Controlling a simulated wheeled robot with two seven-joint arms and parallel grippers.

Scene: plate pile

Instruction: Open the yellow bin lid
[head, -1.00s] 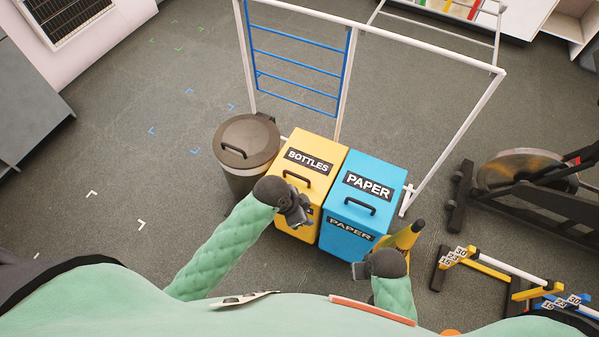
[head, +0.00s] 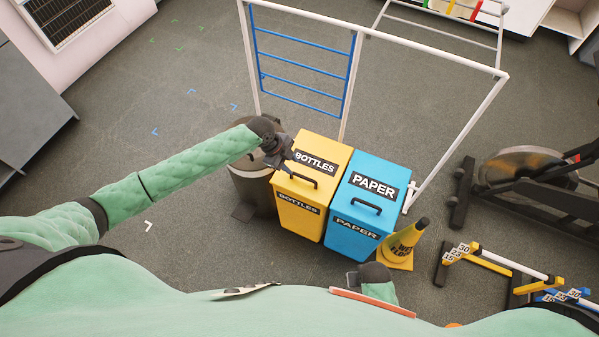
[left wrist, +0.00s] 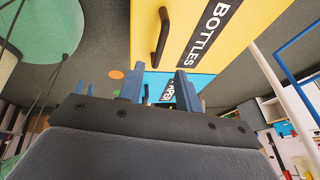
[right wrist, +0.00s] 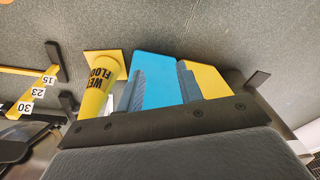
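The yellow bin (head: 299,205) stands upright on the floor. Its lid (head: 328,158) is shut, with a BOTTLES label and a dark handle (head: 304,181) near the front edge. In the left wrist view the handle (left wrist: 161,36) lies just beyond the fingers and apart from them. My left gripper (head: 286,163) is by the left edge of the lid. Its two fingers (left wrist: 158,86) are spread with nothing between them. My right gripper (head: 354,279) is low in front of the blue bin. In the right wrist view its fingers (right wrist: 161,88) are apart and empty.
A blue PAPER bin (head: 353,235) stands against the yellow bin's right side. A yellow wet-floor cone (head: 404,243) is at its front right. A dark round bin (head: 252,190) is on the left, partly behind my left arm. A white frame (head: 440,150) rises behind.

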